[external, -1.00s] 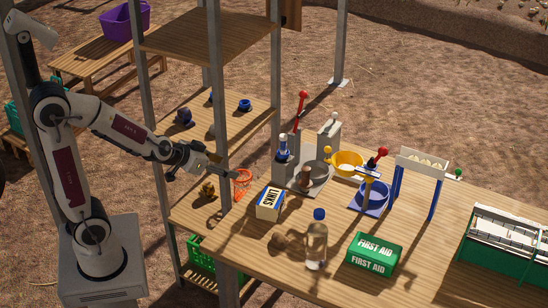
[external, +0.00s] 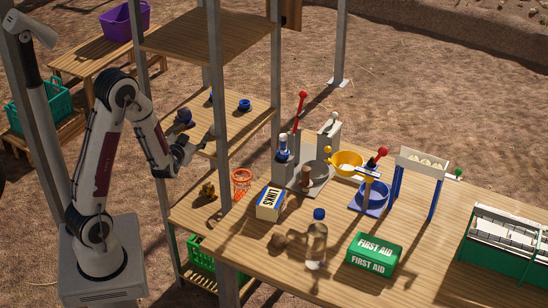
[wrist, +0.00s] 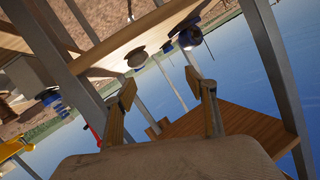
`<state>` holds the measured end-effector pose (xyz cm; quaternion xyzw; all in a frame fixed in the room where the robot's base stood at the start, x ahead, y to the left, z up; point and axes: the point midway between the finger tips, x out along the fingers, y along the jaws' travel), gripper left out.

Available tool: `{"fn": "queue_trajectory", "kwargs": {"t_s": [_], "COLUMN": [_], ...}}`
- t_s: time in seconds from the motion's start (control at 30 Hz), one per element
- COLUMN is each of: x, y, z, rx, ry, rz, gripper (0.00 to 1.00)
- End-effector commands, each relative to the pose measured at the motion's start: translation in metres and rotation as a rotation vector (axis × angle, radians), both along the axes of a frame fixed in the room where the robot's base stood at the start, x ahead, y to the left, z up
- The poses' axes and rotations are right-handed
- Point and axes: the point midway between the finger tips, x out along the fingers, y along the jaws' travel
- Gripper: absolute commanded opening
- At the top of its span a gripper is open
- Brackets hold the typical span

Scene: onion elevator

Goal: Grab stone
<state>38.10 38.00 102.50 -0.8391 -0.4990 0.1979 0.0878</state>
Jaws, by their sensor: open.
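In the external view my gripper (external: 203,140) is at the front edge of the middle shelf, beside a post. I cannot make out the pale object there.
Metal posts (external: 222,100) frame the shelves close to my arm. A dark blue round item (external: 184,116) and a small blue ring-like item (external: 245,105) are on the middle shelf.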

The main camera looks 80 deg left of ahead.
Motion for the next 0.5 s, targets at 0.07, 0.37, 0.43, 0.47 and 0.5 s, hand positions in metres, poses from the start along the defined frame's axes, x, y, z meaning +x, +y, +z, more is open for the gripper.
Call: {"fn": "queue_trajectory", "kwargs": {"t_s": [0.07,0.37,0.43,0.47,0.5], "x": [0.004,0.024,0.028,0.029,0.03], "y": [0.008,0.018,0.018,0.018,0.018], "z": [0.003,0.016,0.017,0.018,0.019], "rx": [0.017,0.029,0.023,0.02,0.016], "ry": [-0.062,-0.318,-0.363,-0.38,-0.398], "rz": [-0.018,-0.132,-0.155,-0.164,-0.174], "gripper": [0.56,0.56,0.56,0.56,0.56]}}
